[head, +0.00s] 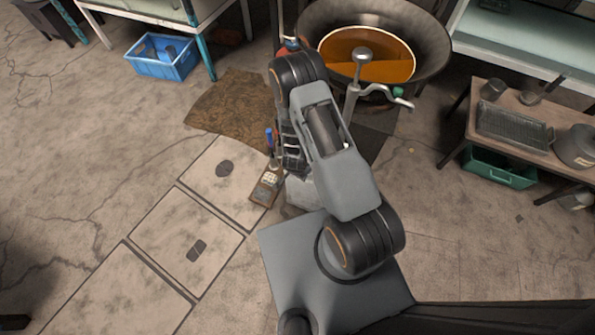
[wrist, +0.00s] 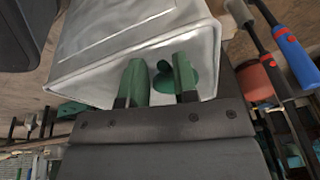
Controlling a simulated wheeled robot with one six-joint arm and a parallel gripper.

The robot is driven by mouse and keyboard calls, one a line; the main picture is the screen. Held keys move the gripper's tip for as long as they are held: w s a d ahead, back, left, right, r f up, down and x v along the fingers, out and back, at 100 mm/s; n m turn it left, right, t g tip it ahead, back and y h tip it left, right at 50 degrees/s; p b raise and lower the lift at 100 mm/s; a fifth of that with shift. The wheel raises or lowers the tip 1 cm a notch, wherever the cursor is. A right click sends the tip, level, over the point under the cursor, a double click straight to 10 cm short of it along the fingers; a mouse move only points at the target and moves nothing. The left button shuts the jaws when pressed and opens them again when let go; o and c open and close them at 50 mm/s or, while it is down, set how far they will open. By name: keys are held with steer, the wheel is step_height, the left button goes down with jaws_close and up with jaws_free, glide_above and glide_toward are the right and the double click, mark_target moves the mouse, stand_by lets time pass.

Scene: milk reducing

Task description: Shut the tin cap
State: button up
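The tin (wrist: 140,35) is a pale metal can filling the upper middle of the wrist view. In the head view only a part of the tin (head: 303,193) shows below my arm. A rounded green cap (wrist: 191,76) is on the tin's near face, partly covered by a finger. I cannot tell whether the cap is open or shut. My gripper (wrist: 159,72) has two green fingers standing apart, with a gap between them, in front of this face. The right finger overlaps the cap; contact is unclear. My arm hides the gripper in the head view.
A large wok (head: 430,35) with orange liquid stands behind my arm. A wooden table (head: 480,133) with pots is at right, with a green crate (head: 500,172) below. A blue crate (head: 160,66) is at upper left. The floor at left is mostly clear.

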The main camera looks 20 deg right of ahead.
steer(key=shift+w+a, duration=0.1)
steer(key=shift+w, duration=0.15)
steer(key=shift+r, duration=0.2)
steer(key=p+v, duration=0.5)
steer(key=v, duration=0.8)
steer(key=shift+s+r+p, duration=0.2)
steer(key=shift+s+p, duration=0.1)
steer(key=shift+p, duration=0.1)
steer(key=s+a+r+n+g+y+p, duration=0.2)
steer(key=r+n, duration=0.1)
steer(key=r, duration=0.3)
steer(key=s+a+r+n+g+y+p, duration=0.1)
steer(key=s+a+r+n+g, duration=0.15)
steer(key=r, duration=0.25)
steer(key=s+d+r+n+t+p, duration=0.1)
steer(key=r+p, duration=0.6)
steer(key=r, duration=1.4)
steer(key=s+d+r+n+t+h+p, duration=0.1)
steer(key=d+r+n+t+p, duration=0.3)
steer(key=r, duration=1.6)
steer(key=s+d+p, duration=0.1)
steer(key=p, duration=0.3)
steer(key=shift+s+d+r+t, duration=0.15)
steer(key=shift+s+r+t, duration=0.05)
steer(key=shift+r+t, duration=0.2)
